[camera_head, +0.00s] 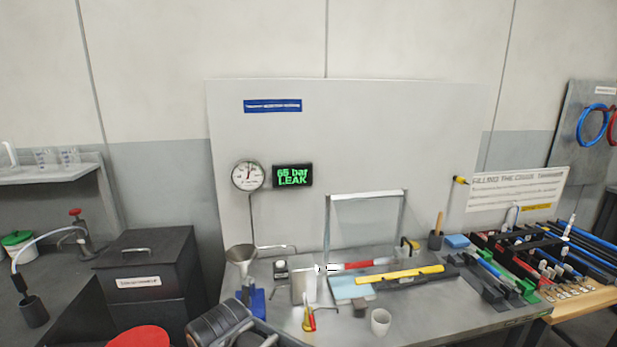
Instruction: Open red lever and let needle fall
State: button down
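A round white gauge (248,176) stands on a thin stem in front of the grey back panel. Its red needle points roughly upward; the exact reading is too small to tell. A black display (292,176) beside it reads "65 bar LEAK" in green. A small red lever-like piece (312,319) shows by a yellow-based fitting at the front of the bench; whether it is open or closed is unclear. A red-and-white bar (358,264) lies farther back. A dark rounded part of my arm seems to show at the bottom, but no gripper fingers are visible.
A metal frame (326,235) stands behind. A black lidded box (150,275) is left; racks of tubes crowd the right.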

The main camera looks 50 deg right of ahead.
aim_at(312, 325)
jog(key=z, duration=0.85)
jog(key=k, duration=0.35)
jog(key=z, duration=0.45)
jog(key=i, duration=0.4)
jog(key=u, duration=0.05)
